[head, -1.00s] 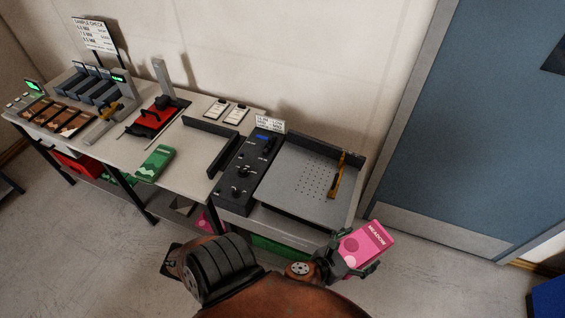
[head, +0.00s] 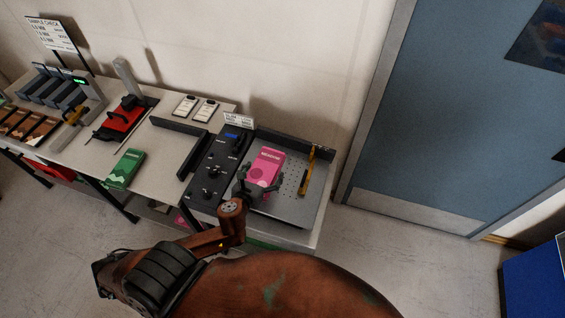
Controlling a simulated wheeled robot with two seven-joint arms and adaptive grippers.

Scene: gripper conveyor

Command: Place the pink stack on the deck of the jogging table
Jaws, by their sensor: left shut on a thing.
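The pink stack (head: 268,163) is over the grey perforated deck of the jogging table (head: 290,209). My left gripper (head: 259,184) is shut on the near end of the pink stack. I cannot tell whether the stack touches the deck or hangs just above it. The deck has a dark raised wall along its back and a yellow-orange bar (head: 308,172) at its right. My right gripper is not in view.
A dark control panel (head: 214,170) with knobs stands left of the deck. A green stack (head: 126,168) lies on the white table. A red device (head: 123,118) and two white cards sit behind it. A blue door is at the right, with a blue box (head: 535,285) below.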

